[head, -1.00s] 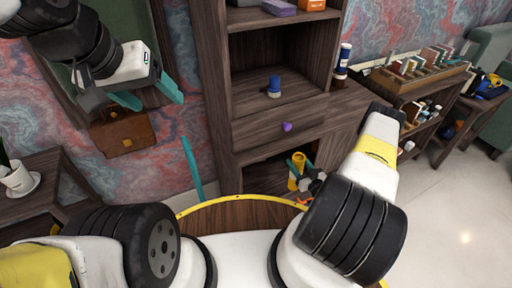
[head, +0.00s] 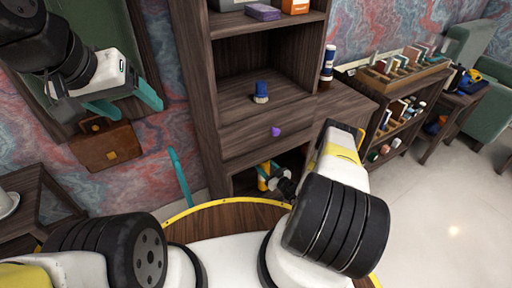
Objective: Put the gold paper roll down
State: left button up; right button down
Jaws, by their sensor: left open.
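A gold roll-shaped thing (head: 263,178), which I take as the gold paper roll, shows small and low in front of the shelf unit's lower opening. My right gripper (head: 272,174) is at it, with a teal finger against its side. The gripper looks shut on the roll, but my own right arm hides much of it. My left gripper (head: 138,108) is at the upper left, its two teal fingers apart and empty, far from the roll.
A dark wood shelf unit (head: 200,100) stands ahead. A blue cup-like item (head: 261,92) stands on its middle shelf. A brown leather bag (head: 107,145) is at the left. A rack with several books and bottles (head: 400,75) is at the right, beside open floor (head: 450,215).

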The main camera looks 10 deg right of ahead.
jog(key=shift+w+d+f, duration=0.15)
jog(key=shift+w+f, duration=0.5)
jog(key=shift+f, duration=0.3)
jog(key=shift+w+d+f, duration=0.1)
jog(key=shift+w+f, duration=0.55)
jog(key=shift+f, duration=0.3)
jog(key=c, duration=0.7)
grip_release()
jog(key=shift+f, duration=0.1)
jog(key=shift+o, duration=0.2)
jog(key=v, duration=1.2)
